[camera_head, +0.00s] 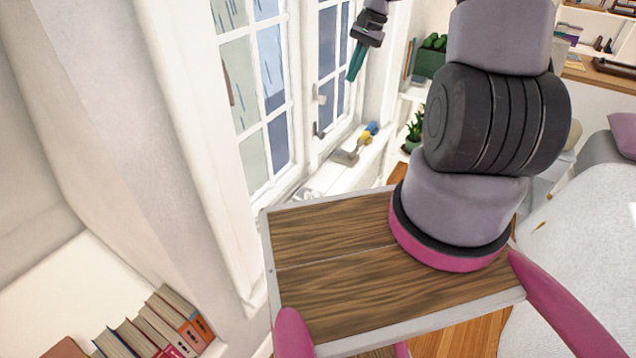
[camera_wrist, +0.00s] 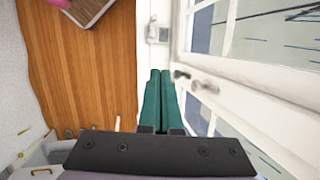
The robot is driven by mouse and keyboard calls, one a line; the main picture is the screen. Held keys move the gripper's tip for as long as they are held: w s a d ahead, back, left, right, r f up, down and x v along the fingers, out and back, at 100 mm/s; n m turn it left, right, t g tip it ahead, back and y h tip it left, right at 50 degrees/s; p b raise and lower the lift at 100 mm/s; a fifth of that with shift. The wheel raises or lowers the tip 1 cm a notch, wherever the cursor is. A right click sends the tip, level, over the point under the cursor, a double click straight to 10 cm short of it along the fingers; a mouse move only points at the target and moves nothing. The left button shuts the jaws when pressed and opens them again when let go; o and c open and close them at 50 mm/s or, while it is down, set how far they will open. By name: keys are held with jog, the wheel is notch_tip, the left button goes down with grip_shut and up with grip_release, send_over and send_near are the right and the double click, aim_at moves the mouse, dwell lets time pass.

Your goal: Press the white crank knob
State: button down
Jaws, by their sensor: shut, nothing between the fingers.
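A small white handle (camera_head: 319,94) on the window frame looks like the white crank knob. In the wrist view, a white handle (camera_wrist: 205,87) sticks out from the frame, right of the fingers. A darker handle (camera_head: 319,131) sits below it and also shows in the wrist view (camera_wrist: 181,75). My gripper (camera_head: 351,79) has teal fingers pointing down, in front of the window in the head view. In the wrist view, its fingers (camera_wrist: 158,73) are together and empty. They appear apart from both handles.
A grey and white object (camera_head: 346,156) with a yellow and blue end lies on the sill. A white fitting (camera_wrist: 157,33) sits on the sill in the wrist view. Plants (camera_head: 415,130) stand on shelves beyond. Books (camera_head: 165,320) are at lower left. Wooden floor (camera_wrist: 85,85) is open.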

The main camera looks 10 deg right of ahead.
notch_tip(320, 180, down, 30)
jog(key=s+m+g+y, duration=0.1)
jog(key=m+g+y, duration=0.1)
jog(key=m+y, duration=0.2)
jog(key=shift+a+r+m, duration=0.2)
jog(key=shift+a+m, duration=0.15)
jog(key=shift+m, duration=0.05)
jog(key=shift+s, duration=0.1)
jog(key=x, duration=0.4)
jog(key=a+r+x, duration=0.1)
jog(key=x, duration=0.6)
jog(key=shift+s+a, duration=0.4)
jog(key=shift+s, duration=0.05)
jog(key=shift+s+a, duration=0.2)
jog(key=shift+a, duration=0.55)
